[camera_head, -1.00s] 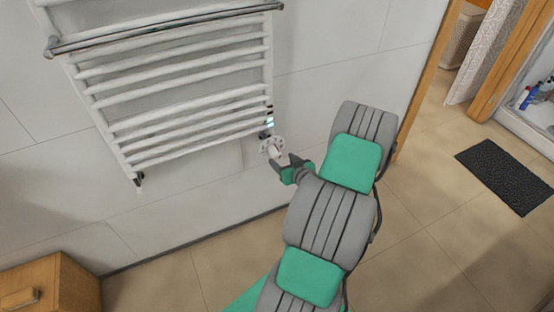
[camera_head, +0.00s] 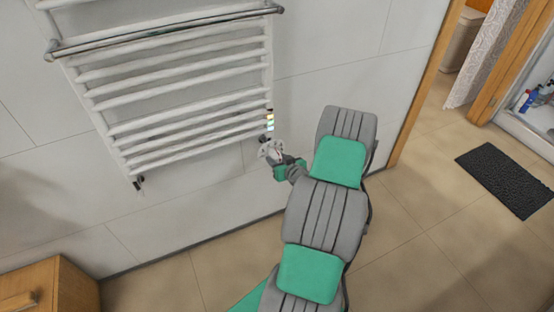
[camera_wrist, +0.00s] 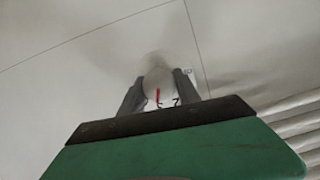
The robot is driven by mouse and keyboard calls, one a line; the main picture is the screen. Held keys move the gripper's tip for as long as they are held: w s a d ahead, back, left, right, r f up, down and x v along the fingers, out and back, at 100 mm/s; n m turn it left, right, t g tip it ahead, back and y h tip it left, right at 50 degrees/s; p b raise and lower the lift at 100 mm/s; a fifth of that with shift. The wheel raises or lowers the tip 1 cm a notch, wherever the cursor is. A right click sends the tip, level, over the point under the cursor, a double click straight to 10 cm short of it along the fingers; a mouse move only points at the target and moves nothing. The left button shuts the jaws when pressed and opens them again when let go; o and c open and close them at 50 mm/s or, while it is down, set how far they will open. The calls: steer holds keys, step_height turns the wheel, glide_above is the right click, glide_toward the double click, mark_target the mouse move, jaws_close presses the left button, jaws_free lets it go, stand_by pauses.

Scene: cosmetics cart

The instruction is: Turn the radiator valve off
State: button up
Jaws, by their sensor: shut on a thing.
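The white radiator valve (camera_head: 265,150) is at the lower right corner of the white towel radiator (camera_head: 165,75) in the head view. My gripper (camera_head: 275,158) is at the valve, with its fingers around the knob. In the wrist view, my gripper (camera_wrist: 160,95) is shut on the white valve knob (camera_wrist: 158,82), one dark finger on each side. A red mark and dark markings show on the knob between the fingers. The fingers partly hide the knob, and I cannot read its setting.
A wooden cabinet (camera_head: 45,288) stands at the lower left. A wooden door frame (camera_head: 425,85) is to the right of my arm. A dark mat (camera_head: 505,178) lies on the tiled floor at the right. The floor below the radiator is clear.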

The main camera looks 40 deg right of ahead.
jaws_close()
